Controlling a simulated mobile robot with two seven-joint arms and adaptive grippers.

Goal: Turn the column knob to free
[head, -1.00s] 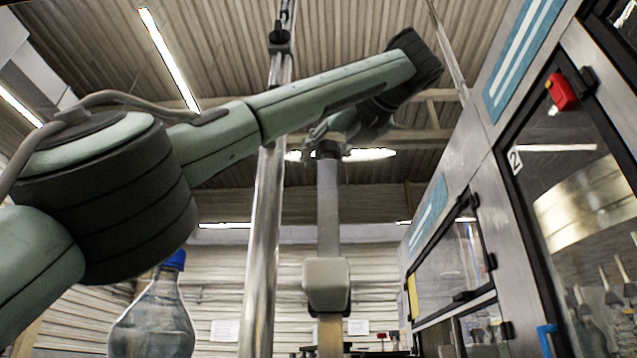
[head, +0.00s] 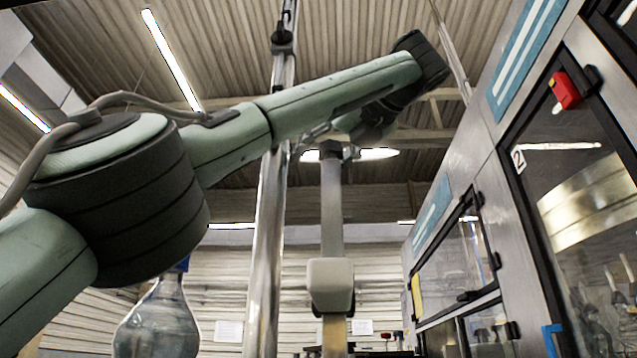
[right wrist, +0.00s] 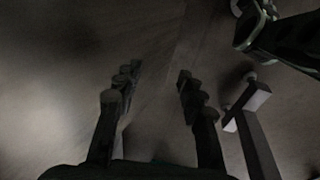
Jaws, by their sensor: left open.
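A shiny metal column (head: 268,230) rises through the middle of the head view, with a black collar (head: 282,40) near its top. I cannot make out a separate knob or its setting. My left arm reaches across in front of the column and bends back at the upper right. My left gripper (head: 312,142) is small and far off, beside the column and near the top of a grey post; it is open, and whether it touches anything is unclear. In the dark right wrist view my right gripper (right wrist: 158,90) has its fingers apart with nothing visible between them.
A grey post with a box (head: 330,285) stands right of the column. A machine cabinet (head: 480,190) with glass doors and a red switch (head: 565,90) fills the right side. A clear bottle (head: 158,325) is at lower left, partly behind my arm.

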